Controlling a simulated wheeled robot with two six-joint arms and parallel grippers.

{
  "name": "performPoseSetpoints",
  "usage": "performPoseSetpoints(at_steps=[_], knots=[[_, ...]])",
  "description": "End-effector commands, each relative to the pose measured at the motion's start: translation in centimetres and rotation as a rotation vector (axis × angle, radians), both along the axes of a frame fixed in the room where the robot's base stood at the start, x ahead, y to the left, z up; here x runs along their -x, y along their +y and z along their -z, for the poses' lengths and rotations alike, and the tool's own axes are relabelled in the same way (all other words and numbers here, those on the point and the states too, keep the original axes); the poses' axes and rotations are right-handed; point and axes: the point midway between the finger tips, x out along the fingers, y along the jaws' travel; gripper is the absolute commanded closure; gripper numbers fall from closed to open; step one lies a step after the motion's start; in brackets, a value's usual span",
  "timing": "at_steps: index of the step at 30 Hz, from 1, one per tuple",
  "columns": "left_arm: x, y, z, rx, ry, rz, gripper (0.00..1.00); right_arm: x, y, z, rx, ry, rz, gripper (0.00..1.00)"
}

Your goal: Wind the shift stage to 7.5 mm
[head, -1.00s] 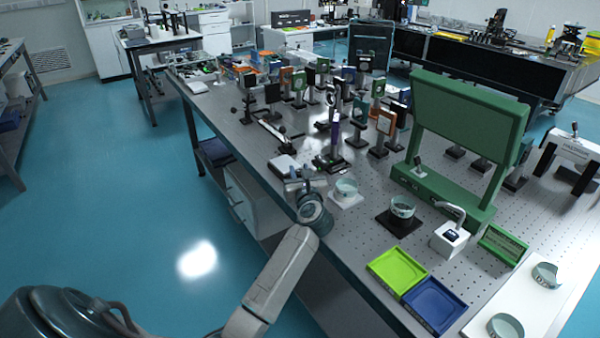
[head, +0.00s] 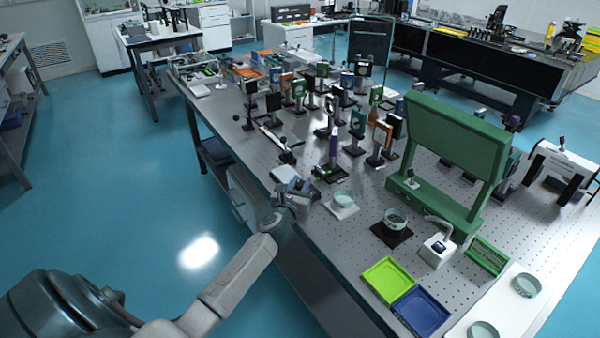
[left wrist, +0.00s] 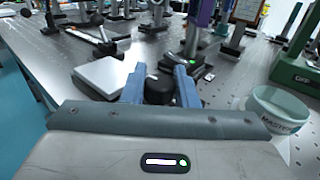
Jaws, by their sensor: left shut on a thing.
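The shift stage (head: 328,173) is a low black stage on the near part of the optical table, with a purple post (head: 334,140) beside or on it. My left gripper (head: 300,188) is at the table's near edge, in front of the stage. In the left wrist view its two blue fingers (left wrist: 160,88) are closed around a dark round knob (left wrist: 158,92) at the stage's near end. Where the fingers touch it is partly hidden. My right gripper is out of view.
A white pad (left wrist: 100,76) lies left of the fingers. A cup (head: 342,199) stands on a white base to the right, also close in the left wrist view (left wrist: 277,108). Several mounted optics crowd the table behind. A green frame (head: 455,190) stands further right.

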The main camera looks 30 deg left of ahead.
Motion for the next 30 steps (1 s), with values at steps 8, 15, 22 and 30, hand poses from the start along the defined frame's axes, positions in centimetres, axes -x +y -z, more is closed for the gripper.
performPoseSetpoints(at_steps=[8, 15, 22, 30], knots=[[0.0, 0.2, -0.7, -0.003, 0.001, 0.252, 0.96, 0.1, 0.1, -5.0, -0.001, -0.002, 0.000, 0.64], [-0.1, 0.2, -0.2, -0.002, -0.003, 0.429, 0.96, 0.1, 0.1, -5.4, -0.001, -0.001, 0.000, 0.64], [-0.1, 0.1, -0.1, -0.002, -0.005, 0.538, 0.96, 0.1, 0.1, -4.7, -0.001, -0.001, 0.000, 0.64], [0.0, 0.0, -0.1, 0.000, -0.001, 0.588, 0.96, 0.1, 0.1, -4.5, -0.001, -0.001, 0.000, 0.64]])
